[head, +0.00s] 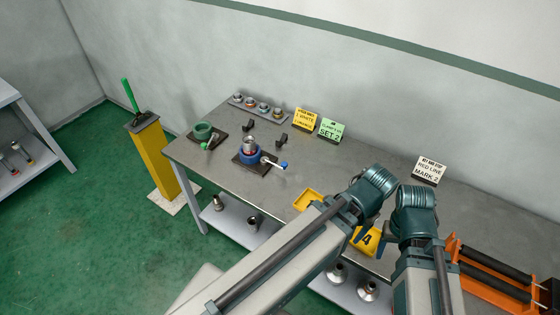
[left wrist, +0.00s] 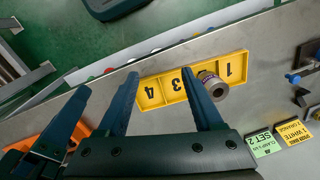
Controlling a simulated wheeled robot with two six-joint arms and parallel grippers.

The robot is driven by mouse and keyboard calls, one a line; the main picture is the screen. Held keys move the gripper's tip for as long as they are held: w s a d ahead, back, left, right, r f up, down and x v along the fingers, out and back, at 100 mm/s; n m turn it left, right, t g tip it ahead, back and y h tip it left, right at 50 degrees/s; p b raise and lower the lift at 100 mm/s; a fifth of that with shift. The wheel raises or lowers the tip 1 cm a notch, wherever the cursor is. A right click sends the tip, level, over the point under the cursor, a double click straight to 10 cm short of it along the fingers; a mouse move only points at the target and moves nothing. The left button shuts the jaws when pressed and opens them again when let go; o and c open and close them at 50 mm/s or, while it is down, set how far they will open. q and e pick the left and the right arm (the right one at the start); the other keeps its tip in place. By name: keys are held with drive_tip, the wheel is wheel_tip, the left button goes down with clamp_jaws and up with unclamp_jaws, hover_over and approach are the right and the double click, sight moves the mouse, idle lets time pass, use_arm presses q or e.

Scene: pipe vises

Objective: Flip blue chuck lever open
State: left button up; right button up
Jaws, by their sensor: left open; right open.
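The blue chuck (head: 247,158) stands on a dark plate on the bench, with a metal piece (head: 249,144) upright in it. Its pale lever (head: 272,162) points right and ends in a blue knob (head: 284,164); the knob also shows at the right edge of the left wrist view (left wrist: 292,78).
The yellow numbered tray (left wrist: 165,101) holds a banded cylinder (left wrist: 212,85) beside my left gripper's finger. A green chuck (head: 203,131) stands left of the blue one. A rack of fittings (head: 257,106) and signs (head: 331,128) line the back. An orange roller frame (head: 490,287) is at right.

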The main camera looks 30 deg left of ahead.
use_arm(q)
drive_tip(key=w+a+n, duration=0.1)
drive_tip(key=w+a, duration=0.1)
drive_tip(key=w, duration=0.1)
drive_tip(key=w+a, duration=0.2)
drive_tip(key=w, duration=0.1)
drive_tip(key=w+a+n+t, duration=0.1)
drive_tip(key=w+a, duration=0.1)
drive_tip(key=w, duration=0.2)
drive_tip(key=shift+a+f+n+b, duration=0.3)
drive_tip(key=shift+a+f, duration=0.05)
drive_tip(key=shift+f, duration=0.05)
drive_tip(key=c, duration=0.7)
drive_tip(key=shift+n+t+h, duration=0.3)
drive_tip(key=shift+n+t, duration=0.1)
drive_tip(key=shift+n, duration=0.4)
drive_tip(key=w+a, duration=0.5)
drive_tip(key=a, duration=0.2)
drive_tip(key=shift+w+f, duration=0.15)
drive_tip(key=shift+w, duration=0.25)
clamp_jaws()
drive_tip(key=w+a+n+t, duration=0.1)
drive_tip(key=w+a, duration=0.3)
drive_tip(key=a, duration=0.6)
drive_tip(key=w+a+n+t+y+b, duration=0.1)
drive_tip(key=w+a+n, duration=0.2)
drive_tip(key=a, duration=0.7)
drive_tip(key=shift+w+a, duration=0.35)
drive_tip(key=shift+w, duration=0.3)
